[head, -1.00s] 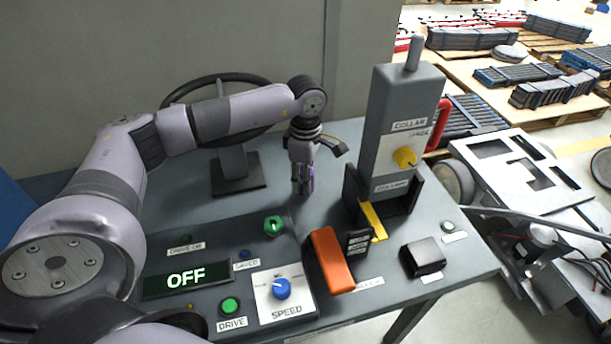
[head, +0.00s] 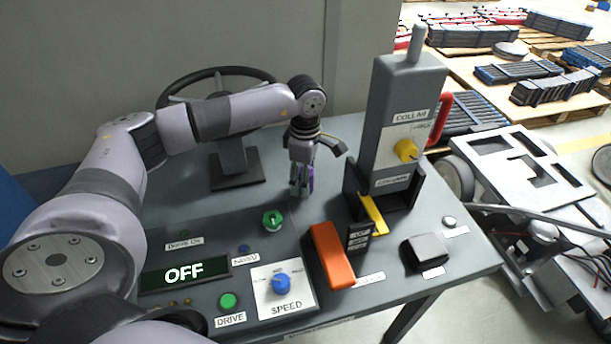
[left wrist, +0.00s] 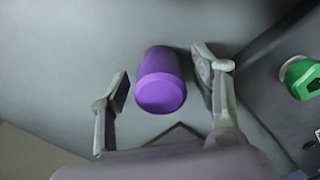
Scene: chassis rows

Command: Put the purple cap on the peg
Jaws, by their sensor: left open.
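The purple cap (left wrist: 161,80) stands between the spread fingers of my left gripper (left wrist: 165,88) in the left wrist view, with a gap to each finger. In the head view only a purple sliver of the cap (head: 311,184) shows among the fingers. My left gripper (head: 302,184) is open and points down over the table, behind the green knob. A bare grey upright peg (head: 416,42) stands on top of the tall grey COLLAR tower (head: 411,85) to the right. My right gripper is not in view.
A steering wheel (head: 170,96) stands behind the left arm. The green knob (head: 272,220), OFF display (head: 184,274), SPEED dial (head: 281,284) and orange lever (head: 331,255) fill the front. A yellow knob (head: 405,151) juts from the tower. Bare tabletop lies left of the tower.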

